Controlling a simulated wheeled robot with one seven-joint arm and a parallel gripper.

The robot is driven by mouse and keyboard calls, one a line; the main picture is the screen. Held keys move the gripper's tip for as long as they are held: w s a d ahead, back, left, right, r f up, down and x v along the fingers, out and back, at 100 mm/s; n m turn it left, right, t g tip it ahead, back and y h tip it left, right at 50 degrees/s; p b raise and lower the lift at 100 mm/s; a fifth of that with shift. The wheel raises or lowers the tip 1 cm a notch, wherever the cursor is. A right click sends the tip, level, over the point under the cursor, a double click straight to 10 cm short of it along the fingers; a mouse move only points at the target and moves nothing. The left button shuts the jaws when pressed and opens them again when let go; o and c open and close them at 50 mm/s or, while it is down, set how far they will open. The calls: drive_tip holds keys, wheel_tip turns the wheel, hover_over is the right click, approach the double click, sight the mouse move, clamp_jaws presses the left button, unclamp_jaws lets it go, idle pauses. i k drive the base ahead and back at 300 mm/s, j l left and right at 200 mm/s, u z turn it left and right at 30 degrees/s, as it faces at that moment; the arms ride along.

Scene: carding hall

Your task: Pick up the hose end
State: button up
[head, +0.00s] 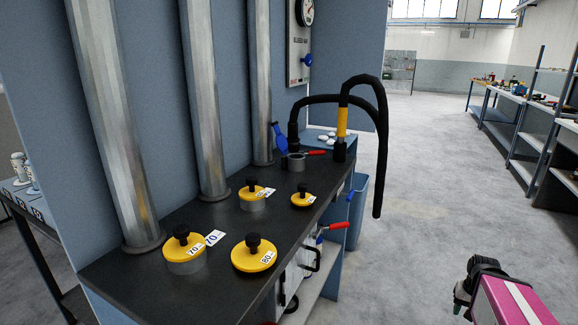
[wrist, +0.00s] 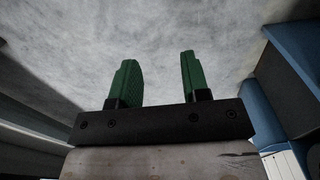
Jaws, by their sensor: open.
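A black hose (head: 384,150) arches over the far right end of the dark bench top in the head view. Its free end (head: 377,212) hangs down past the bench's right side, above the floor. A yellow sleeve (head: 342,122) stands upright on a black fitting below the arch. My gripper (head: 461,298) is at the lower right of the head view, nearer than the hanging end and apart from it. In the wrist view, my gripper (wrist: 158,68) has its two green fingers spread with nothing between them. The hose does not show in the wrist view.
The dark bench top (head: 215,240) carries several yellow-capped weights with black knobs, such as one at the front (head: 254,255). Metal columns rise at its back. Red-handled valves (head: 335,226) stick out on its right side. A blue bin (head: 357,212) stands beyond. Floor (head: 430,170) to the right is clear.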

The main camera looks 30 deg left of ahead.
sight(293, 139)
drive_tip(key=u, duration=1.6)
